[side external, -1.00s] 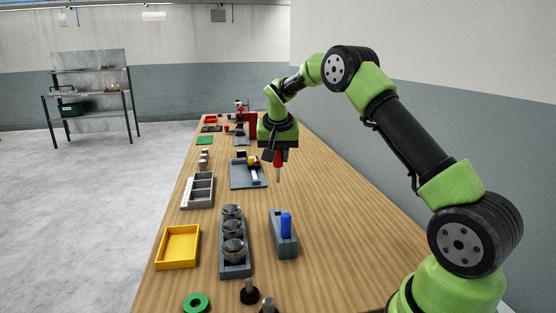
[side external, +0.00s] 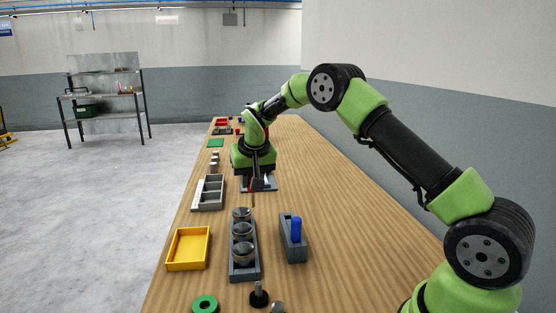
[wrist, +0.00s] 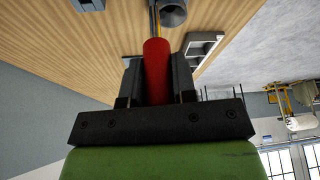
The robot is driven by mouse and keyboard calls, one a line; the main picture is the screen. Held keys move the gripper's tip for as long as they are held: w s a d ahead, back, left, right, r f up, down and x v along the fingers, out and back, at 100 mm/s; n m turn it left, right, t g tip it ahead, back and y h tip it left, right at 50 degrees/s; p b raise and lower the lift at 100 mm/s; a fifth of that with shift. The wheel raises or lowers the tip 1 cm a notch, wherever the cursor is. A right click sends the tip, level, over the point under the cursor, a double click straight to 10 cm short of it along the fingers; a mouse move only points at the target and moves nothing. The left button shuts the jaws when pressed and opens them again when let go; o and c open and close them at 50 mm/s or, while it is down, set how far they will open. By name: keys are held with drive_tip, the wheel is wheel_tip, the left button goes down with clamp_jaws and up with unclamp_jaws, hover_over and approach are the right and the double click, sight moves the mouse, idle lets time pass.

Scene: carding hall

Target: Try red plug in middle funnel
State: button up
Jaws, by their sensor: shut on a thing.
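My gripper (side external: 252,184) is shut on the red plug (wrist: 156,70), which points down with its thin tip lowest. Three grey metal funnels stand in a row in a dark grey holder (side external: 232,274): the far funnel (side external: 241,214), the middle funnel (side external: 242,230) and the near funnel (side external: 243,253). In the side view the plug's tip appears just above and right of the far funnel, apart from the middle one. Its depth is hard to tell. In the wrist view one funnel (wrist: 173,13) shows past the plug; the others are out of sight.
A grey block (side external: 293,250) with a blue plug (side external: 296,229) stands right of the funnels. A yellow tray (side external: 188,249), a grey compartment tray (side external: 209,193) and a green ring (side external: 205,304) lie to the left. Black knobbed pieces (side external: 258,295) stand in front. Bare wood lies to the right.

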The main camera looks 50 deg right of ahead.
drive_tip(key=w+a+f+n, duration=0.1)
drive_tip(key=a+f, duration=0.1)
drive_tip(key=a, duration=0.1)
hover_over(239, 225)
drive_tip(key=s, duration=0.1)
drive_tip(key=shift+s+a+f+n, duration=0.1)
drive_tip(key=shift+a+f+n, duration=0.05)
drive_tip(key=shift+f, duration=0.8)
drive_tip(key=shift+s+a+f+n, duration=0.1)
drive_tip(key=shift+a+f+n, duration=0.05)
drive_tip(key=shift+f, duration=0.75)
drive_tip(key=shift+f+t, duration=0.3)
drive_tip(key=shift+f, duration=1.7)
idle(1.4)
idle(0.5)
wheel_tip(239, 225, up, 8)
idle(1.6)
